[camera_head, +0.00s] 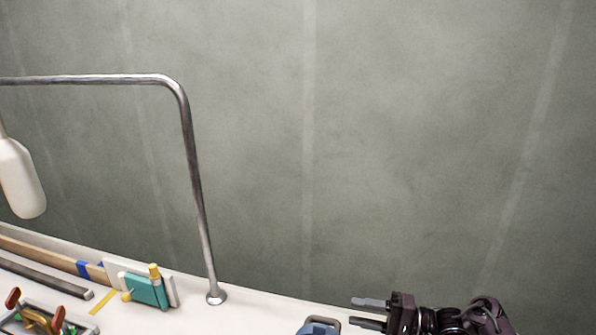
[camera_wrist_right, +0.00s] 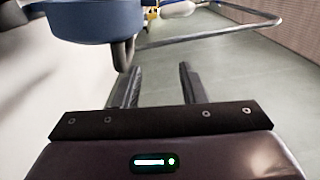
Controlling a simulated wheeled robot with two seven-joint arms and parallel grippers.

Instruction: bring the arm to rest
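My right gripper (camera_head: 368,312) is at the bottom right of the head view, with its arm coming in from the right. Its two fingers are apart and nothing shows between them. The right wrist view also shows the two fingers (camera_wrist_right: 157,78) spread, with empty space between. A blue object (camera_wrist_right: 95,20) with a dark curved part hanging below it is just beyond the left finger in that view; I cannot tell whether they touch. My left gripper is in neither view.
A bent metal rail (camera_head: 193,165) stands on the white surface (camera_head: 255,312). A white fender (camera_head: 20,180) hangs at left. A teal block (camera_head: 146,290) with yellow knobs, a dark bar (camera_head: 45,279) and a tray (camera_head: 80,329) with orange-handled items lie at lower left. A blue-grey object (camera_head: 320,327) is left of my gripper.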

